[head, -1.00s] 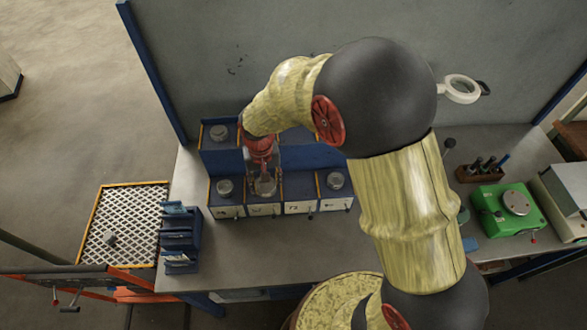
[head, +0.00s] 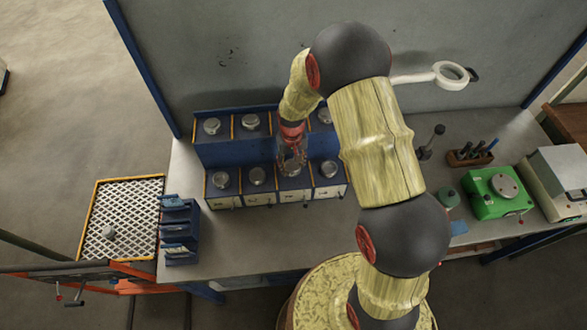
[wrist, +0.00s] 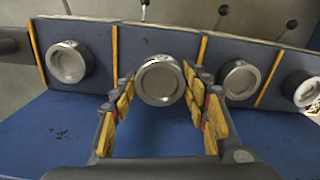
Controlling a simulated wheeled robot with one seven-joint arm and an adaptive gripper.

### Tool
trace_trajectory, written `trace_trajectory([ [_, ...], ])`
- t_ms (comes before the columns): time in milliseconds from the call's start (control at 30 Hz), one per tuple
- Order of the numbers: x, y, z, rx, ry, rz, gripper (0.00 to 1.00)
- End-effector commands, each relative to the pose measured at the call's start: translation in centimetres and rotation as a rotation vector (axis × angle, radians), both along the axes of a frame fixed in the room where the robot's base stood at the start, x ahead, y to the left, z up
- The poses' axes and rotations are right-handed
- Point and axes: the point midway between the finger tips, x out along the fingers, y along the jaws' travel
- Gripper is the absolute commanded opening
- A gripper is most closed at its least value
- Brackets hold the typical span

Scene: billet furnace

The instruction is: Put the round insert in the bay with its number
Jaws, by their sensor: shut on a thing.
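My gripper (head: 291,166) is over the third bay from the left in the front row of the blue block (head: 235,153). Its padded fingers are closed on the sides of a round metal insert (wrist: 160,80), which is clear in the wrist view. I cannot tell whether this insert rests in the bay or hangs just above it. The other front bays hold similar inserts (head: 220,180), (head: 257,176), (head: 329,169). White number labels (head: 293,197) are on the front faces, too small to read.
The raised back row also has round inserts (head: 211,126). Small levers stick out along the front edge. A blue rack (head: 180,230) and a mesh tray (head: 118,215) with a round piece (head: 109,232) are at left. A green device (head: 497,193) stands at right.

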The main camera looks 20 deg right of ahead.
Motion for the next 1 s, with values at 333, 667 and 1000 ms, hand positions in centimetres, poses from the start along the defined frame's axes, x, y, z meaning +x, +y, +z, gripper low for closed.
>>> trace_trajectory([
  [333, 0.3, -0.6, -2.7, 0.000, 0.000, -0.001, 0.00],
  [667, 0.4, -0.6, -3.7, 0.000, -0.003, -0.001, 0.00],
  [1000, 0.2, -0.6, -4.0, 0.000, 0.000, -0.001, 0.56],
])
